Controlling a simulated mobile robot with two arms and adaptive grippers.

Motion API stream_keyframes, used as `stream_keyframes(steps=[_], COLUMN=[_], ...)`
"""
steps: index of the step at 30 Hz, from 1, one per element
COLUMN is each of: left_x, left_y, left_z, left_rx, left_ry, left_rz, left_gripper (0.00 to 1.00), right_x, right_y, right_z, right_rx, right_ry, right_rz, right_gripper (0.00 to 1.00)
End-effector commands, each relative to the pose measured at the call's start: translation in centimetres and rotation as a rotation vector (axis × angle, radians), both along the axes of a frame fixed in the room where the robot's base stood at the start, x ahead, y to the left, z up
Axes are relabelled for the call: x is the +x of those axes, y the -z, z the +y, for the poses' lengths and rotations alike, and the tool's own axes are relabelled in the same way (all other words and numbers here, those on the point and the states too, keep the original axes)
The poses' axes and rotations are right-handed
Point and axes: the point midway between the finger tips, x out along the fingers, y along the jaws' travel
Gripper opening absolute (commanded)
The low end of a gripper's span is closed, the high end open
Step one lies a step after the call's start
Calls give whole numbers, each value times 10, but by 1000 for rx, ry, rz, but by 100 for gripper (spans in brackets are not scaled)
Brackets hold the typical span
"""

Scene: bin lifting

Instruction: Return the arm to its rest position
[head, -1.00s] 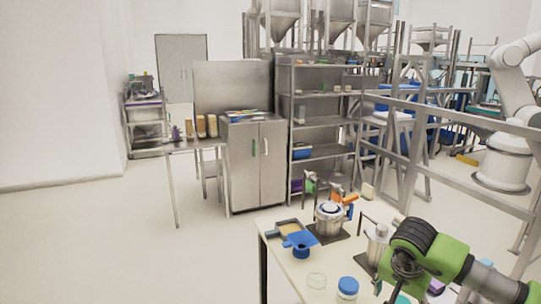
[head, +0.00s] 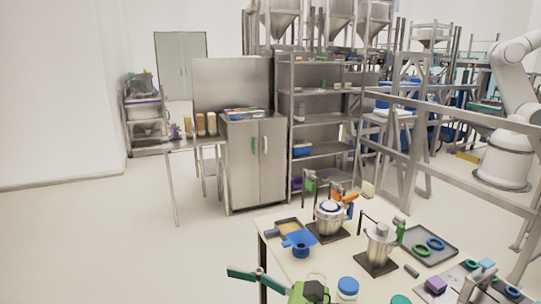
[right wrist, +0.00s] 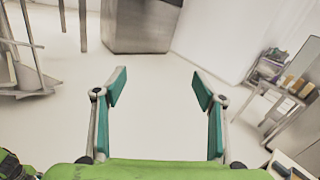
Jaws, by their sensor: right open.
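My right gripper (head: 258,277) shows at the bottom of the head view, left of the near corner of the workbench. Its green wrist is at the bottom edge and its teal fingers reach to the left. In the right wrist view my right gripper (right wrist: 158,86) has its two teal-padded fingers wide apart, with nothing between them but pale floor. My left gripper is not in view.
The workbench (head: 318,268) holds a blue funnel (head: 298,239), metal pots on dark bases, a blue-lidded jar (head: 347,287) and a grey tray (head: 430,244) with green and blue rings. A steel cabinet (head: 257,165) stands behind. Floor (head: 110,245) to the left is clear.

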Motion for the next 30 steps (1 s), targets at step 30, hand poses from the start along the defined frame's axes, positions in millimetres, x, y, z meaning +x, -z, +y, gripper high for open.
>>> stream_keyframes(steps=[30], left_x=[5], left_y=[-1], left_z=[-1], left_rx=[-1], left_ry=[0], left_rz=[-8], left_gripper=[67], right_x=[-133], right_y=[275], right_z=[-286], right_rx=[-1881], right_ry=[-1186], right_rz=[-1489], right_gripper=[64])
